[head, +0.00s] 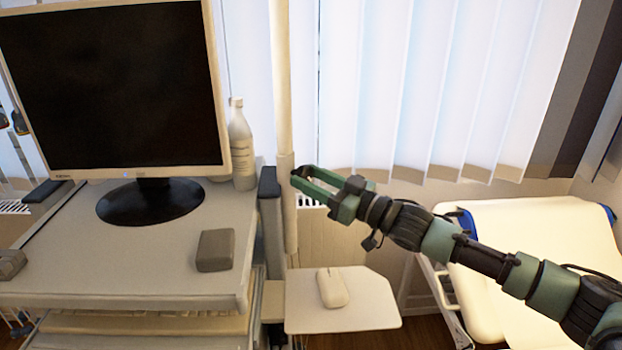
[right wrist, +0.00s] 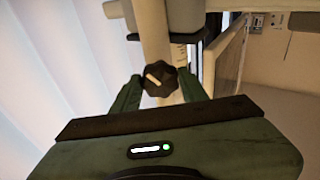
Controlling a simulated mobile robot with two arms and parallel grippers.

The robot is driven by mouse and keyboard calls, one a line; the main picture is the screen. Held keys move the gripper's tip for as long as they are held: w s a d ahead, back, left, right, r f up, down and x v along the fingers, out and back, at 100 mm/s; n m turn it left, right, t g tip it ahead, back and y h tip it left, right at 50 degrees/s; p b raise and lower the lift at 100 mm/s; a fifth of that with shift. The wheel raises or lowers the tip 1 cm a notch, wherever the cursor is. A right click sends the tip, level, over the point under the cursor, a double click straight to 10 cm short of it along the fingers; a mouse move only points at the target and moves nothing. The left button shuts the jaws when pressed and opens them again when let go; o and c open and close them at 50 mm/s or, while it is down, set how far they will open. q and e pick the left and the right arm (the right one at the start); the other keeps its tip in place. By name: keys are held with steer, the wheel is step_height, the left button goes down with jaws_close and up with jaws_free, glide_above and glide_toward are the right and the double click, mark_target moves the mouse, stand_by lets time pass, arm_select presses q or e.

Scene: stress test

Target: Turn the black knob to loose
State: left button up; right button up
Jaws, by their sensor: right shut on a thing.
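The black knob (right wrist: 160,79) shows in the right wrist view. It is round with a lobed edge and a pale pointer line, which lies slanted. It sits on the side of a cream pole (head: 283,110). My right gripper (head: 303,182) reaches the pole from the right in the head view. In the right wrist view its two green fingers (right wrist: 159,88) are on either side of the knob, and the gripper is shut on it. In the head view the fingers mostly hide the knob. My left gripper is not in view.
A monitor (head: 110,85), a white bottle (head: 241,150) and a grey box (head: 215,250) stand on the desk (head: 130,262) at left. A mouse (head: 332,288) lies on a small shelf (head: 372,305) below the gripper. A cream couch (head: 540,245) stands at right; blinds hang behind.

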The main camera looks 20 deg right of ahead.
steer(key=o, duration=1.3)
steer(key=shift+w, duration=0.1)
steer(key=shift+f, duration=0.1)
steer(key=shift+s+d+f, duration=0.1)
steer(key=shift+s+d, duration=0.1)
steer(key=shift+s, duration=0.15)
steer(key=b+v, duration=0.3)
steer(key=v, duration=0.4)
